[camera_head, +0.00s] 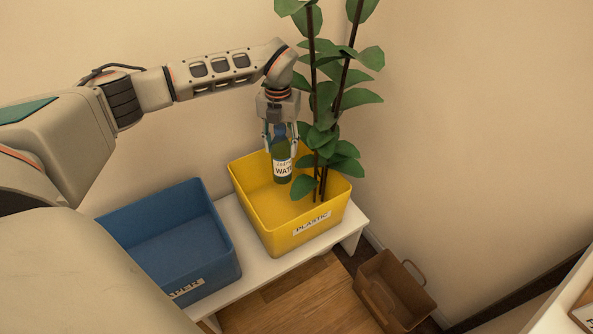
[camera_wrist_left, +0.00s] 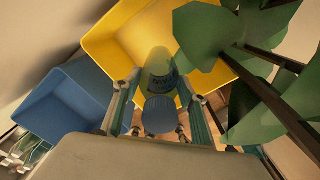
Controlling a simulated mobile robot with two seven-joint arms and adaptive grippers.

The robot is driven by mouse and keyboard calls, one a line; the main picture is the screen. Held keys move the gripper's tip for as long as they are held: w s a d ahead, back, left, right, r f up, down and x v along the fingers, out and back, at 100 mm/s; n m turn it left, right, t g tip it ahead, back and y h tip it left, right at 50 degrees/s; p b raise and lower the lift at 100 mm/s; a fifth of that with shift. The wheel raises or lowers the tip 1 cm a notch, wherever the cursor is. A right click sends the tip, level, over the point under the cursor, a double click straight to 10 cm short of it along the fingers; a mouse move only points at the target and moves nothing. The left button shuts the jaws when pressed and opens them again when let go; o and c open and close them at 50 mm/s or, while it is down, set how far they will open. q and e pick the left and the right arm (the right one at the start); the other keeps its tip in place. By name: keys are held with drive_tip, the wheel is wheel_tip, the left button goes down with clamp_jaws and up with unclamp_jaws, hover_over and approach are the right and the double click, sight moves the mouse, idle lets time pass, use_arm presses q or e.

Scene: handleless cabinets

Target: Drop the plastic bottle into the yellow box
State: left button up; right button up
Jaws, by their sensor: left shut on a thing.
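The plastic bottle (camera_head: 282,167) is dark green with a white label and a blue cap. It hangs upright in my left gripper (camera_head: 281,138), which is shut on its upper part. The bottle is over the opening of the yellow box (camera_head: 309,237), and its lower end appears within the rim in the head view. The box has a "PLASTIC" label. In the left wrist view the bottle (camera_wrist_left: 158,72) shows between the fingers, with the yellow box (camera_wrist_left: 113,38) beyond it. How far the bottle is above the box floor is hard to tell. My right gripper is out of view.
A blue box (camera_head: 213,222) stands left of the yellow one on a white bench (camera_head: 287,262). A leafy plant (camera_head: 325,110) stands close beside my left gripper, overlapping the yellow box in view. A brown basket (camera_head: 392,292) is on the floor at right.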

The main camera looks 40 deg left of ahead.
use_arm(q)
drive_tip(key=shift+w+a+f+n, duration=0.3)
drive_tip(key=shift+w+f+n, duration=0.05)
drive_tip(key=shift+f+n, duration=0.3)
wheel_tip(320, 180, down, 5)
drive_tip(key=b, duration=0.3)
drive_tip(key=shift+s+r, duration=0.15)
drive_tip(key=shift+r, duration=0.05)
drive_tip(key=shift+f, duration=0.45)
drive_tip(key=shift+b, duration=0.3)
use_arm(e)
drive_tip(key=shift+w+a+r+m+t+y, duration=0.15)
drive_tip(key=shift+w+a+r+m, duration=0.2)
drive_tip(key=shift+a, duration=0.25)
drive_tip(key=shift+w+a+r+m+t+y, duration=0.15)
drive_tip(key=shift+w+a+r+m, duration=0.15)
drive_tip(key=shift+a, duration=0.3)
